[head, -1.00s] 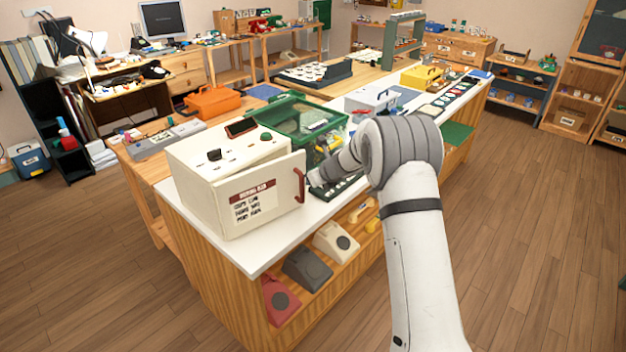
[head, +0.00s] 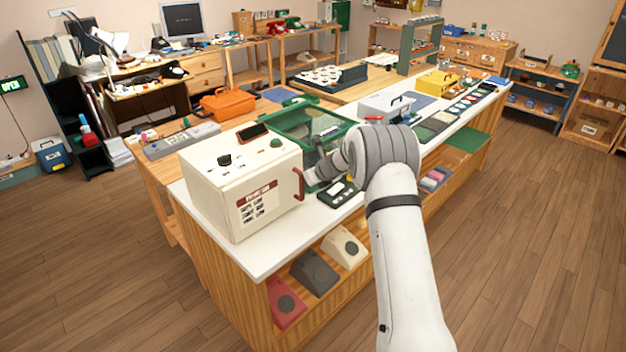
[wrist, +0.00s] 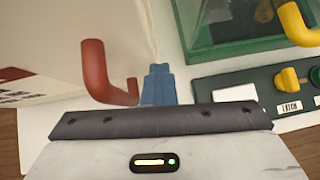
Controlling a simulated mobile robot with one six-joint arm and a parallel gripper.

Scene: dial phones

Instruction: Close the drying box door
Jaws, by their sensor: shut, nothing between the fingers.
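The drying box (head: 218,160) is a cream box on the near left end of the white counter. Its door (head: 280,210) faces front with a red-and-white label and a red handle (head: 299,184) at its right edge. The door looks flush with the box in the head view, though a thin gap cannot be ruled out. In the wrist view the red handle (wrist: 95,72) stands just left of my gripper (wrist: 159,72). The blue fingers are together and empty, close beside the handle; contact is unclear. In the head view my arm partly hides the gripper.
A green clear-lidded case (head: 308,125) stands behind the box's right side. A dark green panel (head: 340,193) with a yellow knob (wrist: 288,78) lies right of the gripper. Telephones (head: 314,272) sit on the shelf below.

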